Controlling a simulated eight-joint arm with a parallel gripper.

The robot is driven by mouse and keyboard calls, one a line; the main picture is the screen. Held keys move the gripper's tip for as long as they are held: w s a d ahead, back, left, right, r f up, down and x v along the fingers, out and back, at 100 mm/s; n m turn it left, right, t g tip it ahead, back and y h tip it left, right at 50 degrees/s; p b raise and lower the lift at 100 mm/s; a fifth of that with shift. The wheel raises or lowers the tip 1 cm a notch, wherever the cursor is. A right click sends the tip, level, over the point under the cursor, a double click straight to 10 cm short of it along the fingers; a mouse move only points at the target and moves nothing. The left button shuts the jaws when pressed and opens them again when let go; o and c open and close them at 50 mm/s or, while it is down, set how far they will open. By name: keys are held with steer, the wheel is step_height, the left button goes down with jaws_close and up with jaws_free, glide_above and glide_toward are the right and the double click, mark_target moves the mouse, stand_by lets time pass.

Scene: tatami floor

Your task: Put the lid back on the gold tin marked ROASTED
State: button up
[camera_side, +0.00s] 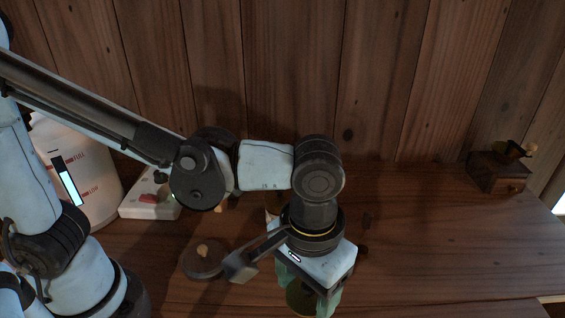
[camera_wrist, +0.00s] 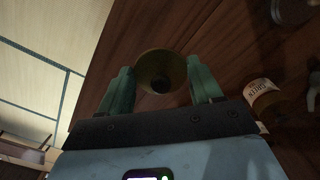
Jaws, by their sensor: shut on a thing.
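My gripper (camera_side: 308,292) points down at the front edge of the wooden top, its teal fingers also in the wrist view (camera_wrist: 160,88). It is shut on a round gold thing that looks like the lid (camera_wrist: 160,66), with a dark spot at its middle. In the side view the lid (camera_side: 299,298) is partly hidden by the fingers. A gold tin (camera_wrist: 262,97) with a pale printed label is to the right of the fingers in the wrist view, apart from them. Its lettering is too small to read surely. In the side view my gripper mostly hides it.
A dark round disc with a pale knob (camera_side: 203,260) lies left of my gripper. A white bottle (camera_side: 85,175) and a white box with a red switch (camera_side: 150,200) stand at the left. A small wooden box (camera_side: 497,172) is far right.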

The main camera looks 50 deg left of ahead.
steer(key=shift+s+d+r, duration=0.15)
steer(key=shift+r, duration=0.1)
steer(key=w+a+r+n, duration=0.2)
steer(key=w+a, duration=0.1)
steer(key=w, duration=0.7)
steer(key=w+a+r+n, duration=0.15)
steer(key=w+a, duration=0.25)
steer(key=w, duration=0.5)
steer(key=w+a+n, duration=0.3)
steer(key=w+a, duration=0.8)
steer(key=a, duration=0.5)
steer(key=shift+a+f, duration=0.15)
steer(key=shift+f, duration=2.5)
steer(key=shift+f, duration=0.2)
steer(key=o, duration=1.1)
steer(key=shift+o, duration=0.5)
